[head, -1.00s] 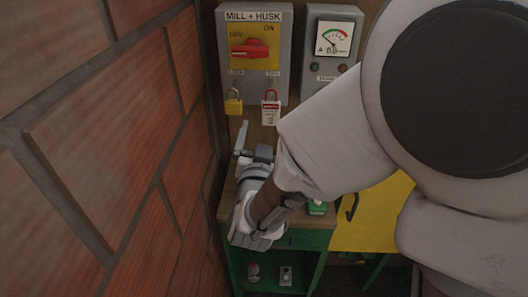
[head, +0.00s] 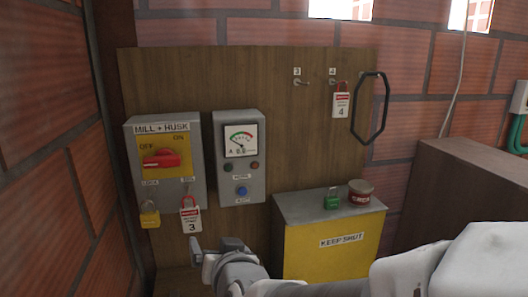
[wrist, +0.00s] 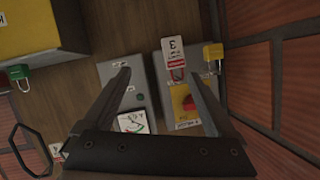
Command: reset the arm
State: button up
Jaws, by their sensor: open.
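My gripper (head: 208,255) shows at the bottom of the head view, in front of the wooden board and below the meter box. My pale arm (head: 420,275) runs from it to the lower right corner. In the wrist view my gripper (wrist: 159,70) has its two fingers spread wide with nothing held between them. That view is turned over, and the fingers point toward the board with the switch box and meter box beyond them. The fingers look apart from both boxes.
The MILL + HUSK box (head: 163,178) has a red switch, yellow padlock (head: 149,217) and tag 3 (head: 190,219). The meter box (head: 240,160) is beside it. A yellow KEEP SHUT cabinet (head: 330,245) carries a green padlock (head: 332,200) and round tin (head: 360,191). Brick wall (head: 50,150) stands left.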

jog(key=s+d+g+h, duration=0.2)
jog(key=s+d, duration=0.5)
jog(key=d, duration=0.4)
jog(key=s+d+m+g+h, duration=0.1)
jog(key=s+d+g+h, duration=0.2)
jog(key=s+d+g, duration=0.2)
jog(key=s+d, duration=0.3)
jog(key=d, duration=0.4)
jog(key=shift+s+f, duration=0.1)
